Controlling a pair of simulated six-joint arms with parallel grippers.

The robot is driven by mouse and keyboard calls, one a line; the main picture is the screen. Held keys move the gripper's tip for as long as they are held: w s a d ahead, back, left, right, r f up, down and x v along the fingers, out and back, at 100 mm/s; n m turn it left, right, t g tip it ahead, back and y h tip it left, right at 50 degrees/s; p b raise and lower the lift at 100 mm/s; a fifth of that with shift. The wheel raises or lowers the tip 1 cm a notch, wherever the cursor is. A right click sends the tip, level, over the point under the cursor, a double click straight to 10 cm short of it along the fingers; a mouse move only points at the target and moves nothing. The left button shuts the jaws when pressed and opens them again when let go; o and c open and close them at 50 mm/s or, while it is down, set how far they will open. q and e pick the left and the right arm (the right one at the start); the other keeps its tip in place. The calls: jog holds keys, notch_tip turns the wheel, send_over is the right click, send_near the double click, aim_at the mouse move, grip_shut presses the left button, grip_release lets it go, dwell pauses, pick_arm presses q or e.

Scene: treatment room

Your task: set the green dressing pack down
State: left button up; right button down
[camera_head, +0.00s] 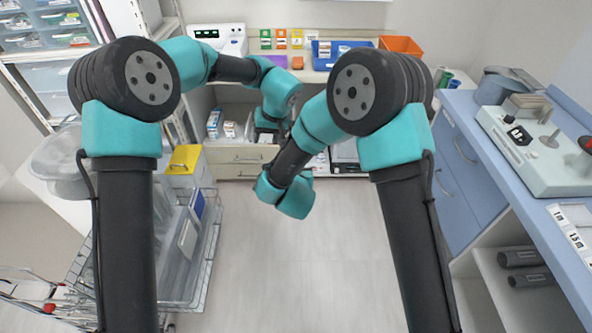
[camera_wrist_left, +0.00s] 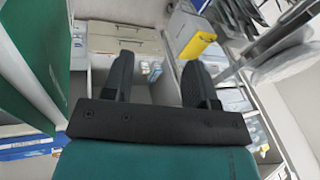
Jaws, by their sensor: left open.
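I cannot make out the green dressing pack for certain. A dark green surface (camera_wrist_left: 42,50) fills the left edge of the left wrist view, very close to the camera; I cannot tell whether it is the pack. My left gripper (camera_wrist_left: 158,65) is open, with its two black fingers apart and nothing visible between them. In the head view, my left gripper (camera_head: 266,133) is by the lower shelves at the back, mostly hidden behind my own arm links. My right arm reaches across the middle, and its gripper does not show.
The back counter holds a white device (camera_head: 218,38), a purple box (camera_head: 264,61), a blue tray (camera_head: 355,43) and an orange bin (camera_head: 401,45). A yellow-lidded container (camera_head: 184,158) stands at left by a wire cart (camera_head: 213,240). A blue counter (camera_head: 535,190) is at right. Middle floor is clear.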

pick_arm(q)
jog(key=s+a+f+t+y, duration=0.1)
jog(key=s+a+f+t, duration=0.2)
jog(key=a+f, duration=0.6)
jog(key=s+a+f+t, duration=0.2)
jog(key=s+a+f, duration=0.2)
jog(key=a+f, duration=0.5)
jog(key=s+d+f+g+h, duration=0.2)
jog(key=s+f+h, duration=0.2)
jog(key=s, duration=0.7)
jog(key=s+d+f+g+h, duration=0.2)
jog(key=s+f+g+h, duration=0.1)
jog(key=s+f, duration=0.5)
jog(key=s+h, duration=0.1)
jog(key=s, duration=0.2)
jog(key=shift+s+d+f+m, duration=0.15)
jog(key=shift+s+d+m, duration=0.05)
jog(key=shift+s+m, duration=0.1)
